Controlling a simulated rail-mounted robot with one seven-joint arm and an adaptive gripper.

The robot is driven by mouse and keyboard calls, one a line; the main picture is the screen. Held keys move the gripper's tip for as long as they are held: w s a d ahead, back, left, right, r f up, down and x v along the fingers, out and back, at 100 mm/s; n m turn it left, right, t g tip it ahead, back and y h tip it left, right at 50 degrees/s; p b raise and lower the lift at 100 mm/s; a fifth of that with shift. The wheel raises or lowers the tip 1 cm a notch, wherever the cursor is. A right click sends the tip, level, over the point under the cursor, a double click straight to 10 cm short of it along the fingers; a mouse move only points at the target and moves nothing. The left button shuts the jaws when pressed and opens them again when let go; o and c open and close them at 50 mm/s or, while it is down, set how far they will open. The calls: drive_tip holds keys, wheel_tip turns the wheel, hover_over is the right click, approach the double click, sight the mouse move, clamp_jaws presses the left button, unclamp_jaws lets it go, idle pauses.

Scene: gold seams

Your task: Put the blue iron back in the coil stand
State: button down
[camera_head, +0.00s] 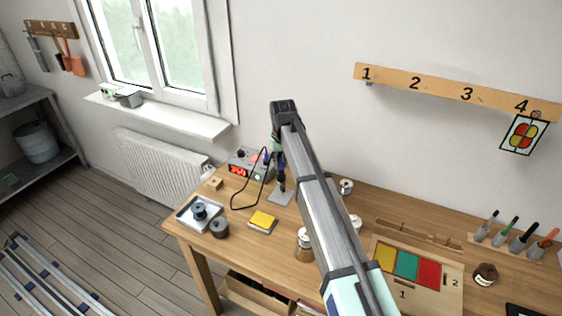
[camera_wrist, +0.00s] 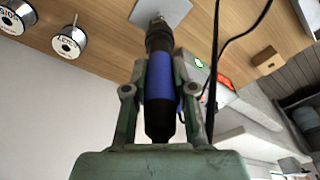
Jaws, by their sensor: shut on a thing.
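The blue iron (camera_wrist: 159,80) has a blue grip with black ends and is held between the two fingers of my gripper (camera_wrist: 161,72). In the wrist view its dark front end points toward a grey plate (camera_wrist: 165,8) on the bench. In the head view the plate (camera_head: 281,197) lies below the dark iron, which looks roughly upright, and my arm hides most of the gripper. The plate looks like the base of the coil stand. I cannot tell the coil from the iron's dark front end, or whether the tip is inside it.
A soldering station (camera_head: 245,164) with a red display stands left of the plate, with a black cable (camera_head: 235,205) looping near it. A yellow sponge (camera_head: 262,221), dark spools (camera_head: 219,228) and a metal tray (camera_head: 185,214) are in front. Jars and a coloured panel (camera_head: 406,266) lie right.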

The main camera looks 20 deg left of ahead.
drive_tip(key=shift+c, duration=2)
unclamp_jaws()
drive_tip(key=shift+r+p, duration=1.7)
drive_tip(key=shift+r, duration=1.8)
